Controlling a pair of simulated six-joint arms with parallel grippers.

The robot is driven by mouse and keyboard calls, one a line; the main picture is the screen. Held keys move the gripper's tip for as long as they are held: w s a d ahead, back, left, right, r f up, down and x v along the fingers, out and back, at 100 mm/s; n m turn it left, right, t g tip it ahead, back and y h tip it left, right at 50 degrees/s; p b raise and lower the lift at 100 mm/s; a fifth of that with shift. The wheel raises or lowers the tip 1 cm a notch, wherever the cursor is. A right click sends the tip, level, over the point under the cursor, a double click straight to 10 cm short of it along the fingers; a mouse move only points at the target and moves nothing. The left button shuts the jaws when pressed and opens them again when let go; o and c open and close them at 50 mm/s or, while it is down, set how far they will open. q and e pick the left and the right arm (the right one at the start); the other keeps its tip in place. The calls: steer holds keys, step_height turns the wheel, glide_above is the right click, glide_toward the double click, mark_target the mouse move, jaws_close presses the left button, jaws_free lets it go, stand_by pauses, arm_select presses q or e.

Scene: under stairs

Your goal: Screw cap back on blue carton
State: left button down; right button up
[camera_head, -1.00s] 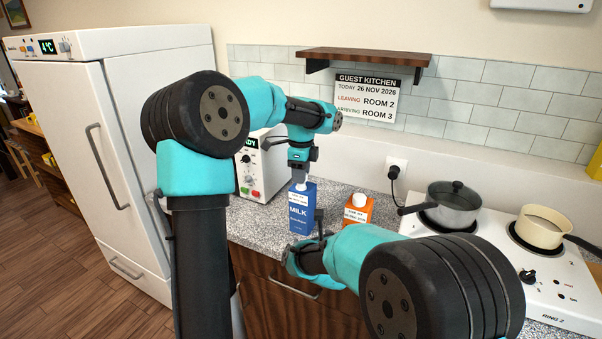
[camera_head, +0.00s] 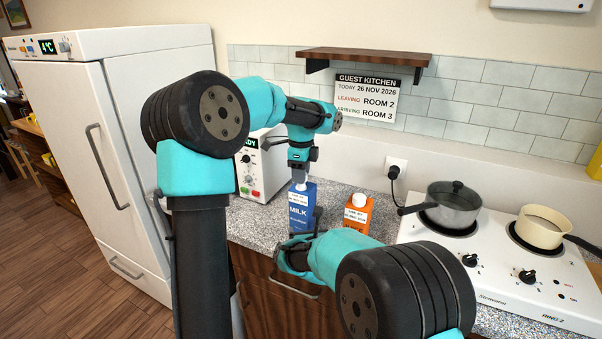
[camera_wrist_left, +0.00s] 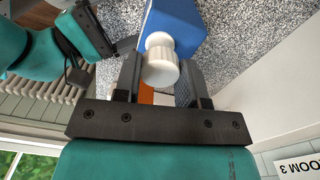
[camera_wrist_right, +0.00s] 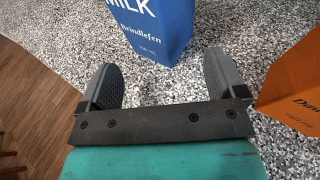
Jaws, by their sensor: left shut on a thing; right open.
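The blue milk carton (camera_head: 301,212) stands upright on the granite counter. My left gripper (camera_head: 300,184) points down over its top. In the left wrist view it is shut on the ribbed white cap (camera_wrist_left: 160,68), just above the carton's top and in line with the pale spout (camera_wrist_left: 158,40). I cannot tell whether the cap's thread touches the spout. My right gripper (camera_wrist_right: 162,62) is open and empty, low in front of the blue carton (camera_wrist_right: 155,25) and apart from it. In the head view my right arm partly hides that gripper.
An orange carton (camera_head: 357,215) stands to the right of the blue one. Further right are a grey lidded pot (camera_head: 452,206) and a cream pan (camera_head: 546,227) on the white hob (camera_head: 500,270). A white microwave (camera_head: 262,172) stands behind on the left, next to my left arm.

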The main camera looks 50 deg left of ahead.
mark_target(303, 222)
steer(key=shift+x, duration=4)
steer(key=shift+d, duration=0.1)
jaws_close()
steer(key=shift+c, duration=0.4)
jaws_free()
arm_select(q)
steer(key=w+a, duration=0.3)
steer(key=a, duration=0.2)
steer(key=shift+w+a, duration=0.3)
steer(key=shift+a, duration=0.05)
stand_by(0.5)
steer(key=shift+f, duration=0.7)
stand_by(0.6)
